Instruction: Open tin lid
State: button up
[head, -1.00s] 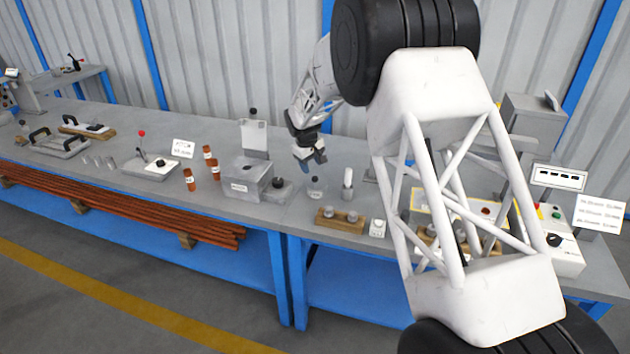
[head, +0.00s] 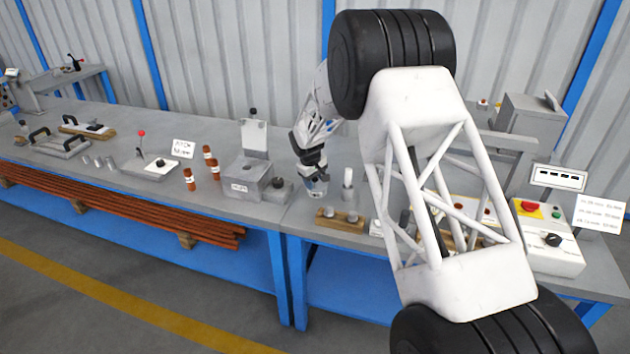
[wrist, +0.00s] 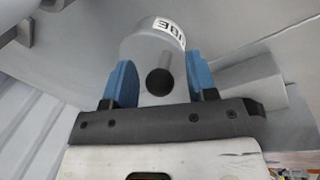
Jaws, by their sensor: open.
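The tin (wrist: 143,45) is a grey cylinder with a partly readable label; in the wrist view a thin rod ending in a black ball knob (wrist: 160,82) shows on it. My gripper (wrist: 161,75) is open, with one blue finger on each side of the tin. I cannot tell whether the fingers touch it. In the head view my gripper (head: 314,176) points down over the tin (head: 316,189), which stands on the bench, mostly hidden by the fingers. The lid's seam is not clear.
A grey box with an upright flap (head: 246,183) stands close on the left. A white-topped cylinder (head: 347,186) and a wooden block with round pieces (head: 340,219) are close on the right and in front. My arm hides part of the right bench.

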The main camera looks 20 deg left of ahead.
grip_shut()
dwell(0.3)
jog(key=shift+w+r, duration=0.15)
jog(key=w+r+g, duration=0.1)
jog(key=g, duration=0.1)
jog(key=w+r+g, duration=0.1)
jog(key=g, duration=0.2)
jog(key=shift+w+r, duration=0.15)
jog(key=shift+w, duration=0.05)
jog(key=g, duration=0.1)
jog(key=w+g, duration=0.1)
jog(key=shift+w+r+g, duration=0.3)
jog(key=shift+r+g, duration=0.05)
jog(key=shift+g, duration=0.05)
jog(key=shift+w+r+n+g, duration=0.2)
jog(key=shift+w+g, duration=0.45)
jog(key=shift+g, duration=0.35)
jog(key=shift+w+r+n+g, duration=0.1)
jog(key=shift+w+n+g, duration=0.1)
jog(key=shift+w+g, duration=0.6)
jog(key=shift+s, duration=0.2)
